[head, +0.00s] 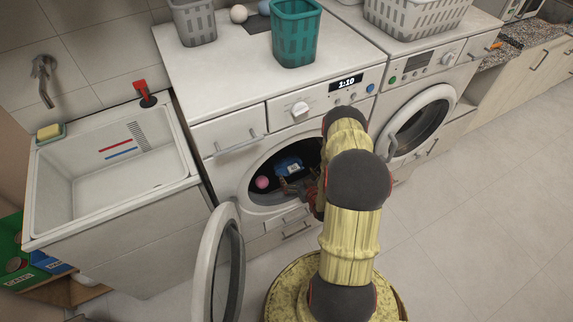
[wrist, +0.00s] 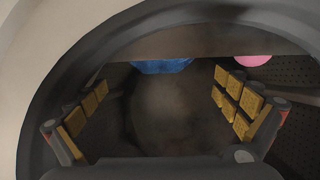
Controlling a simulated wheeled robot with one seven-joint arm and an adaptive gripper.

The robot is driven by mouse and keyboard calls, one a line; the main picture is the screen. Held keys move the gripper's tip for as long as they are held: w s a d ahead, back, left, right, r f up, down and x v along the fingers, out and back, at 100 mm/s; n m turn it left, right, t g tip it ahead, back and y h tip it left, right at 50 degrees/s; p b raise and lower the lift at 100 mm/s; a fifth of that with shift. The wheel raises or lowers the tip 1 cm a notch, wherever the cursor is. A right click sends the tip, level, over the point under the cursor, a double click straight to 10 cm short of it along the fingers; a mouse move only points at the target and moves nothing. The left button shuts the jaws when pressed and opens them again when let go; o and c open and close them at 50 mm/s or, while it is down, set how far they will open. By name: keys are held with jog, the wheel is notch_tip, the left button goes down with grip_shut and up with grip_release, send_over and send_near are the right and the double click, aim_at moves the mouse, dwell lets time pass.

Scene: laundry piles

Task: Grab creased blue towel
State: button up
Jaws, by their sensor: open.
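The blue towel (head: 289,166) lies crumpled inside the drum of the left washing machine. In the wrist view only its lower edge (wrist: 162,66) shows, at the top centre beyond my fingers. My gripper (head: 296,190) is at the door opening of this machine. In the wrist view my gripper (wrist: 158,105) is open, with its two yellow-padded fingers wide apart and nothing between them. The towel is ahead of the fingertips, not touching them as far as I can see.
A pink ball (head: 262,182) lies in the drum left of the towel; in the wrist view it (wrist: 252,60) is at upper right. The round opening rim (wrist: 60,75) surrounds my gripper. The open door (head: 212,262) stands at left.

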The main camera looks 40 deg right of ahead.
aim_at(289, 164)
jog(key=b+x, duration=0.3)
jog(key=x, duration=0.7)
jog(key=shift+a+r+b, duration=0.1)
jog(key=shift+b, duration=0.25)
jog(key=shift+r, duration=0.1)
jog(key=shift+c, duration=1.2)
jog(key=c, duration=0.6)
jog(key=shift+c, duration=0.4)
jog(key=shift+r, duration=0.1)
